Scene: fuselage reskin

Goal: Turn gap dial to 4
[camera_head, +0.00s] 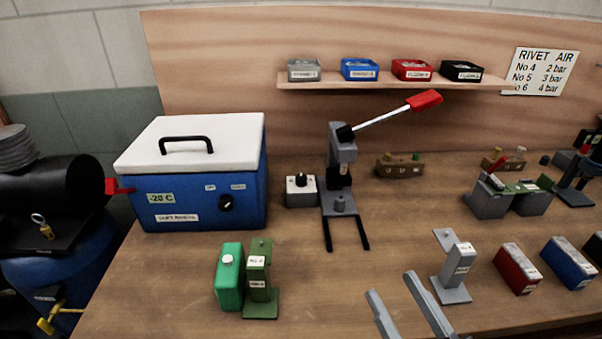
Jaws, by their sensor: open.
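A small grey box (301,196) with a white face and a black knob (300,179) stands on the bench. It looks like the gap dial, but its markings and setting are too small to read. It stands just left of a grey hand press (342,160) with a red-tipped lever. My gripper (389,282) shows at the bottom as two grey fingers, apart with nothing between them. It is nearer the bench's front edge than the dial, to its right and well clear of it.
A blue cooler (205,197) with a white lid and its own black knob stands left of the dial. A green can (229,277) and green stand (259,278) are in front. A grey stand (454,266) is right of my gripper. Bare bench lies between gripper and press.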

